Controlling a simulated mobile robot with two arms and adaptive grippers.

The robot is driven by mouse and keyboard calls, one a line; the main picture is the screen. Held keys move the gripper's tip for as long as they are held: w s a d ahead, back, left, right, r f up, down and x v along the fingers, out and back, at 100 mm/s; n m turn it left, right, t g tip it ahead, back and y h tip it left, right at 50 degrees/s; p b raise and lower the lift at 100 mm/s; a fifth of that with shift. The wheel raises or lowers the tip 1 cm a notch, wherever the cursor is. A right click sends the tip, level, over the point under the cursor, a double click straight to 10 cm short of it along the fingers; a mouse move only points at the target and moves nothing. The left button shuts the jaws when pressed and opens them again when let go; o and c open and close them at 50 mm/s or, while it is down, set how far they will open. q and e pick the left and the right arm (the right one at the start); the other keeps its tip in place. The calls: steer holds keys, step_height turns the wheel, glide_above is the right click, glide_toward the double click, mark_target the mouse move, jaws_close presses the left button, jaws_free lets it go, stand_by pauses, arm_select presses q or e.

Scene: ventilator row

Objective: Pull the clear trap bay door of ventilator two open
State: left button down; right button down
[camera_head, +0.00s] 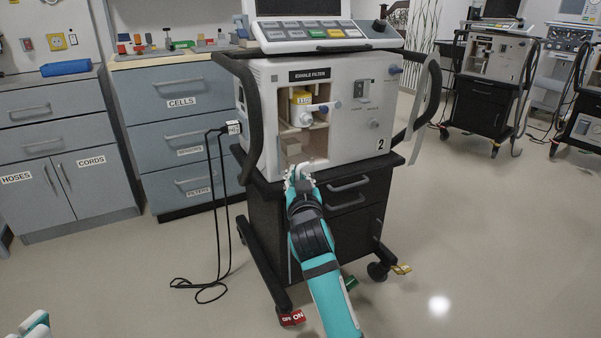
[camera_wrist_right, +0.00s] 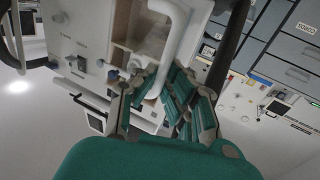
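Ventilator two (camera_head: 345,130) stands on a black cart, marked "2" on its front. Its open-faced bay under the "EXHALE FILTER" label holds a yellow-topped filter (camera_head: 301,108). The lower trap bay (camera_head: 313,145) has a pale block inside; I cannot make out the clear door's edges. My right gripper (camera_head: 299,174) is just in front of the bay's lower edge. In the wrist view its fingers (camera_wrist_right: 162,98) are spread, with a white curved bar (camera_wrist_right: 174,45) beyond and between them; I cannot tell whether they touch it. My left gripper is out of view; a bit of my left arm shows bottom left.
Grey drawer cabinets (camera_head: 171,125) stand to the left. A black power cord (camera_head: 222,220) runs from the ventilator's side to the floor and lies there in loops. Other ventilators (camera_head: 495,80) stand at the back right. The floor at the right front is clear.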

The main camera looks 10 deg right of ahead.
stand_by(0.4)
steer(key=c, duration=1.4)
jaws_free()
steer(key=shift+r, duration=0.3)
step_height(320, 180, up, 9)
steer(key=shift+r, duration=0.2)
steer(key=shift+a, duration=0.1)
